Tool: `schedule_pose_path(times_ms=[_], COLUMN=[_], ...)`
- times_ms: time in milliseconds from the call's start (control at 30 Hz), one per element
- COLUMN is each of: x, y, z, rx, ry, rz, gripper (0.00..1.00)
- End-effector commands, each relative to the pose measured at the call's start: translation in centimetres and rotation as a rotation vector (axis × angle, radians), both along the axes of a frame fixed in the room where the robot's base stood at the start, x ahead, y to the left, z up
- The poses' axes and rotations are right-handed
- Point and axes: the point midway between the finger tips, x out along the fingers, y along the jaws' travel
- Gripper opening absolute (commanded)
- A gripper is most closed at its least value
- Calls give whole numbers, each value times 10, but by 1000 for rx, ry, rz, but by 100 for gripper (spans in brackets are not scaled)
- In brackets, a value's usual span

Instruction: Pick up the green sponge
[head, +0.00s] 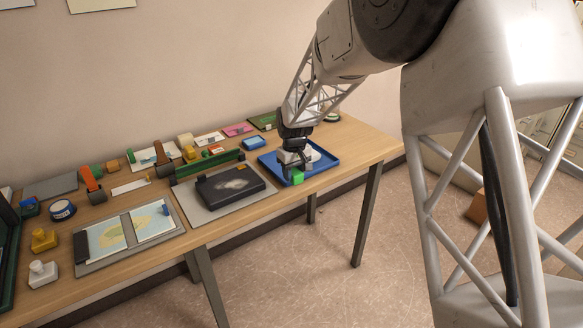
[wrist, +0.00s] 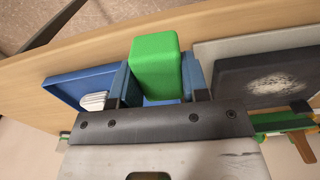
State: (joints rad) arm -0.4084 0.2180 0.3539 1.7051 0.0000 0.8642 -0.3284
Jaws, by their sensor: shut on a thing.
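The green sponge (head: 297,177) is a bright green block in the head view, at the front edge of the blue tray (head: 325,160). My gripper (head: 292,171) is directly above it, pointing down. In the wrist view the sponge (wrist: 155,66) sits between my two fingers (wrist: 160,85), which are shut on its sides. The blue tray (wrist: 65,97) shows behind the sponge and to its left. Whether the sponge still touches the tray cannot be told.
A white object (wrist: 94,101) lies in the tray beside my gripper. A dark slab with a pale smudge (head: 232,185) lies on a grey mat (head: 195,212) left of the tray. Several small items line the back of the wooden table (head: 365,139). The floor in front is clear.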

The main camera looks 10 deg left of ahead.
Motion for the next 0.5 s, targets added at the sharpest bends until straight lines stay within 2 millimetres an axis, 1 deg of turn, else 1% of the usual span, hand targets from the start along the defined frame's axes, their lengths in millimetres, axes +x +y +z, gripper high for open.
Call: schedule_pose_path(times_ms=[100, 200, 500], x=[-9, -13, -17], y=[-4, -5, -7], z=[1, 1, 1], rx=[-1, -1, -1], ry=[1, 1, 1], rz=[0, 0, 0], gripper=[19, 19, 19])
